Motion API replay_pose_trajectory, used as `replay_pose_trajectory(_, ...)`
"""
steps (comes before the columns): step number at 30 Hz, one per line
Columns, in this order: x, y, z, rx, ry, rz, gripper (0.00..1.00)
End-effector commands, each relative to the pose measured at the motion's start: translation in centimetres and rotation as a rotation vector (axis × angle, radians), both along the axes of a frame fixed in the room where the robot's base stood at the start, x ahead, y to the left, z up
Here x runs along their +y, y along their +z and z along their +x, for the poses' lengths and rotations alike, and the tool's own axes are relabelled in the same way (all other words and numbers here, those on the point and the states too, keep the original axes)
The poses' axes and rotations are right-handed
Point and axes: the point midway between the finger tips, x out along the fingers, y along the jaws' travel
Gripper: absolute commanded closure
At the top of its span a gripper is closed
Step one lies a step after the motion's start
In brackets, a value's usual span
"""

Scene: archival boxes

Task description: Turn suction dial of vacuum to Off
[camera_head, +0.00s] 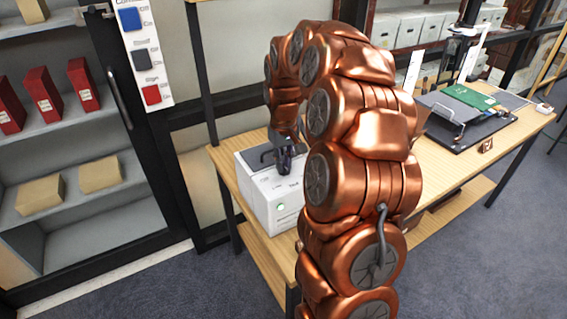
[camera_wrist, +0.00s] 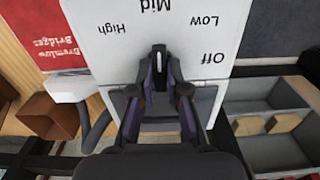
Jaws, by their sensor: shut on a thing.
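The vacuum is a white box (camera_head: 257,207) on the near left end of the wooden table, with a grey part on top and a green round mark on its front. In the wrist view its white panel (camera_wrist: 100,38) carries the labels High, Mid, Low and Off, seen upside down. The dark suction dial (camera_wrist: 159,51) has a white line that points up the picture, roughly toward Mid; Off is to the right. My gripper (camera_wrist: 159,80) is shut on the dial, its fingers on either side of it. In the head view my gripper (camera_head: 285,160) is at the vacuum's top, partly hidden.
A grey hose (camera_wrist: 97,132) curves beside the vacuum. Shelves with red boxes (camera_head: 42,93) and tan boxes (camera_head: 100,174) stand at the left. A black stand with a green board (camera_head: 468,96) is farther along the table (camera_head: 521,125). My arm hides the table's middle.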

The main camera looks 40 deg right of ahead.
Motion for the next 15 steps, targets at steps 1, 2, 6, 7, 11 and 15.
replay_pose_trajectory(1,0.03,-0.31,-0.04,0.001,-0.016,0.001,1.00)
replay_pose_trajectory(2,0.04,-0.36,-0.05,0.002,-0.028,0.000,1.00)
replay_pose_trajectory(6,0.06,-0.62,-0.06,0.002,-0.109,0.001,1.00)
replay_pose_trajectory(7,0.04,-0.65,-0.04,0.001,-0.131,0.001,1.00)
replay_pose_trajectory(11,-0.01,-0.70,0.01,0.000,-0.241,0.000,1.00)
replay_pose_trajectory(15,-0.02,-0.71,0.01,0.000,-0.373,0.000,1.00)
